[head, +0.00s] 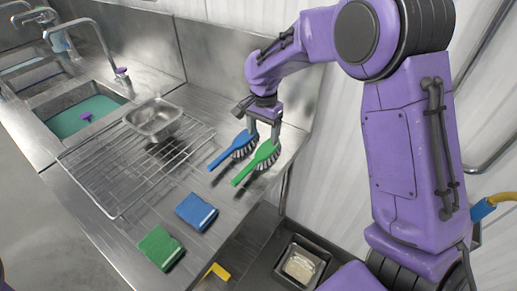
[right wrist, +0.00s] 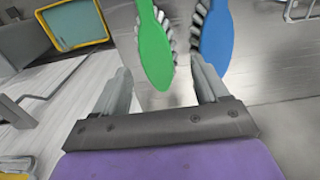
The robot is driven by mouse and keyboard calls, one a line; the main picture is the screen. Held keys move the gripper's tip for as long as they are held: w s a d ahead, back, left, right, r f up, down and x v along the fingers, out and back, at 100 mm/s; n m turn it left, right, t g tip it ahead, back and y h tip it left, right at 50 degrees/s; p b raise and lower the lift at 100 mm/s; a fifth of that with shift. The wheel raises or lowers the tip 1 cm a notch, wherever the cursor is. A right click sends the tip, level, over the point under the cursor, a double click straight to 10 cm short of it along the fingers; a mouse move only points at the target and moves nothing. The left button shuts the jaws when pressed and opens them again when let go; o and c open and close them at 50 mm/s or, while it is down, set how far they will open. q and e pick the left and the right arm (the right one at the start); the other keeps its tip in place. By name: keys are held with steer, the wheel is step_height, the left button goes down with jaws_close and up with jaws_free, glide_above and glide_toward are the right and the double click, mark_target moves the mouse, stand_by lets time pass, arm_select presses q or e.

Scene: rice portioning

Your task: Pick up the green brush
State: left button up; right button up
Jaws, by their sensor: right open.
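The green brush (head: 246,173) lies on the steel counter near its right end, its bristle head toward the back. The blue brush (head: 226,156) lies beside it on the left, roughly parallel. My right gripper (head: 264,129) is open, with its fingers pointing down by the brush heads. In the right wrist view the green brush (right wrist: 155,45) shows between the two open fingers (right wrist: 162,88). The blue brush (right wrist: 215,38) shows beyond the right finger there. I cannot tell whether either finger touches a brush. My left gripper is not in view.
A blue sponge (head: 196,212) and a green sponge (head: 160,248) lie at the counter's front. A wire rack (head: 100,181) holds a metal pan (head: 153,118). A sink (head: 62,128) is at the left. A wall rises behind; a dark bin (head: 278,267) sits below the counter edge.

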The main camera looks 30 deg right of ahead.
mark_target(264, 150)
steer(key=f, duration=0.2)
steer(key=f+p, duration=0.1)
steer(key=f, duration=0.5)
steer(key=shift+s+p, duration=0.3)
steer(key=shift+s, duration=0.1)
steer(key=shift+a, duration=0.1)
steer(key=c, duration=1.1)
steer(key=shift+r, duration=0.15)
steer(key=shift+r, duration=0.3)
steer(key=w+a+r+b, duration=0.1)
steer(key=w+a+r, duration=0.2)
steer(key=a+r, duration=0.3)
steer(key=w+a+r+b, duration=0.1)
steer(key=w+a+r, duration=0.2)
steer(key=a+r, duration=0.3)
steer(key=shift+w+a+r, duration=0.15)
steer(key=shift+w, duration=0.1)
